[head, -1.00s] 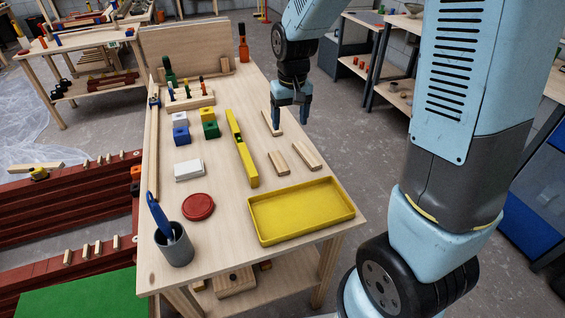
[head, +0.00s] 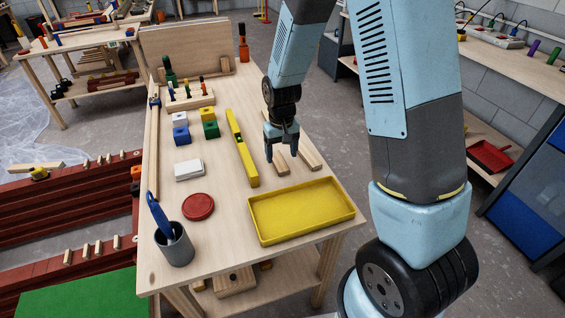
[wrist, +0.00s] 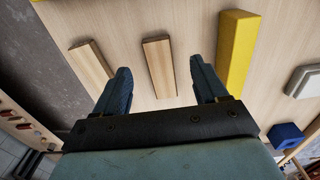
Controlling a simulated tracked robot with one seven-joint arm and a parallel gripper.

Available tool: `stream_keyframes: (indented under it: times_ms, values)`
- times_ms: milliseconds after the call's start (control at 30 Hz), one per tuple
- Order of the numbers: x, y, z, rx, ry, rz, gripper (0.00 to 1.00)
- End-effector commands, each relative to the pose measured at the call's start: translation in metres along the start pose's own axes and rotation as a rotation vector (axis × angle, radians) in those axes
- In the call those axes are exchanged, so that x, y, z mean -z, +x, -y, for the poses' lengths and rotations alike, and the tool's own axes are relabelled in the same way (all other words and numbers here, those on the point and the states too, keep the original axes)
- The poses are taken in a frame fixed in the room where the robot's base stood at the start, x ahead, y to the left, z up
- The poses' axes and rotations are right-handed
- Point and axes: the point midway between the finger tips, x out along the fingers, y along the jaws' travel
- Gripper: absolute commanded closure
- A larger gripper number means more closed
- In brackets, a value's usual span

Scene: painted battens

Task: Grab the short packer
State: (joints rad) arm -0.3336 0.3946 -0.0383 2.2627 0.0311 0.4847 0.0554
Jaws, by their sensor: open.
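A yellow tray (head: 300,239) sits in front of the battens. Coloured blocks (head: 182,135), a white block (head: 188,170), a red lid (head: 198,207) and a grey cup (head: 176,248) stand to the left. Bare benchtop surrounds the battens.

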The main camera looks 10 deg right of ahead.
Motion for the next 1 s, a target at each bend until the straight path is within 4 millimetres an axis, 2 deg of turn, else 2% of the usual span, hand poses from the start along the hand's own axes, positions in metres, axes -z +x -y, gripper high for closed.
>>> stream_keyframes:
  times_ms: [167,533,867,1000]
  values:
    - [0.001,0.009,-0.001,0.0,0.001,0.001,0.28]
    - [0.006,0.049,-0.004,0.0,0.002,0.002,0.28]
    - [0.006,0.054,-0.004,0.0,0.002,0.0,0.28]
    - [0.006,0.054,-0.004,0.0,0.002,0.0,0.39]
